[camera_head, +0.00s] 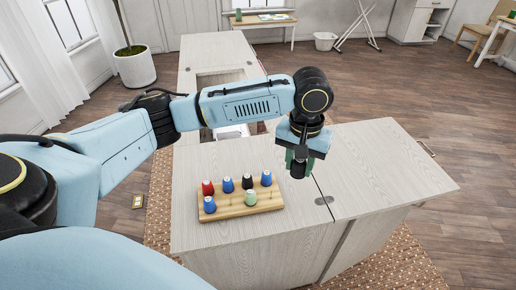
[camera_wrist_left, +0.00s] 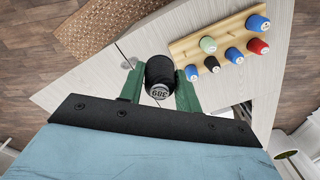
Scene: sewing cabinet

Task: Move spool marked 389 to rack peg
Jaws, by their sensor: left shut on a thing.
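My left gripper (camera_head: 299,165) is shut on a black spool (camera_head: 298,170) and holds it above the cabinet top, to the right of the rack. In the left wrist view the spool (camera_wrist_left: 160,77) sits between the green fingers, and its end label reads 389. The wooden rack (camera_head: 235,211) lies on the cabinet top and carries several spools: red, blue, black and pale green. The rack (camera_wrist_left: 188,46) also shows in the left wrist view. My right gripper is not in view.
The pale wood cabinet top (camera_head: 375,170) is clear to the right of the seam. A hinge plate (camera_head: 324,200) lies near the seam. An open compartment with pale items (camera_head: 230,131) is behind the rack, partly hidden by my left arm.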

